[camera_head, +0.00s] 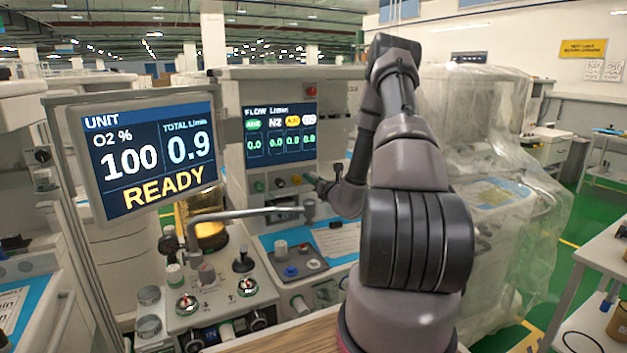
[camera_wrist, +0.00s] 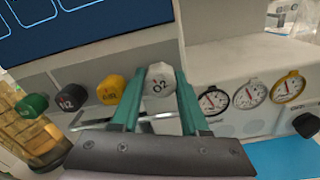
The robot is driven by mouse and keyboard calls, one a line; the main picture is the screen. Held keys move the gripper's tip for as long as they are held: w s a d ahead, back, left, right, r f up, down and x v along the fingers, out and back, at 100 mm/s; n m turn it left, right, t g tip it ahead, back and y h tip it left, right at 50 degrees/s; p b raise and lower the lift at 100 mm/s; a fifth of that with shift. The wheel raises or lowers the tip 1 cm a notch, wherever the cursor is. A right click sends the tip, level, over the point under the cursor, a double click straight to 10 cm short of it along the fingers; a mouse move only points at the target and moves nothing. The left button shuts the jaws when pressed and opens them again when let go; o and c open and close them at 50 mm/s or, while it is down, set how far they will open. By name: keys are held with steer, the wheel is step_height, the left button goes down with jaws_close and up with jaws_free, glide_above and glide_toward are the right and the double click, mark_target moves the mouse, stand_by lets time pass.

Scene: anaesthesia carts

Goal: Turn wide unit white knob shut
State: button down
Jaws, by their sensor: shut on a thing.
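The white knob (camera_wrist: 160,84), marked O2, is at the right end of a row of knobs in the wrist view. My gripper (camera_wrist: 158,75) has its two green fingers on either side of it, shut on it. In the head view my gripper (camera_head: 317,181) is at the panel under the flow screen (camera_head: 281,131), and the white knob is hidden there. The tilted monitor (camera_head: 141,153) reads O2 100 %, total 0.9 L/min and READY. The flow screen shows 0.0 in its first three columns; the last figure is too small to read surely.
Yellow (camera_wrist: 108,90), black (camera_wrist: 70,97) and green (camera_wrist: 32,105) knobs stand close left of the white one. Several round gauges (camera_wrist: 250,94) sit to its right. A bent metal arm (camera_head: 245,213) crosses below the panel. A plastic-covered unit (camera_head: 500,150) stands right.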

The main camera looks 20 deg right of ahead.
steer(key=m, duration=0.5)
steer(key=shift+m, duration=0.3)
stand_by(0.4)
steer(key=shift+c, duration=2)
jaws_free()
steer(key=s, duration=1.1)
steer(key=shift+d, duration=0.2)
